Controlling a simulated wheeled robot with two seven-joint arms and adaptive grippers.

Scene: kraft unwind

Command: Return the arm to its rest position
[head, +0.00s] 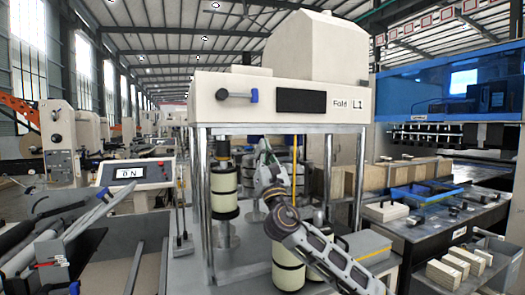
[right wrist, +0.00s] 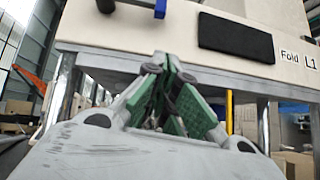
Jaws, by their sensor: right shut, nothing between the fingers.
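My right arm comes in from the lower right in the head view. Its gripper (head: 264,150) is raised in front of the white machine's open frame, below the cream housing (head: 300,112) marked "Fold L1". In the right wrist view the green-padded fingers (right wrist: 164,72) are together with nothing between them. They point up toward the lower edge of the housing, under its black panel (right wrist: 235,37). I cannot tell whether they touch it. My left gripper is not seen.
A lever with a blue end (head: 254,96) juts from the housing. Metal posts (head: 208,200) and cream-and-black rolls (head: 224,190) stand around the arm. A control box reading "ON" (head: 135,173) is at left. A bench with a blue tray (head: 412,195) is at right.

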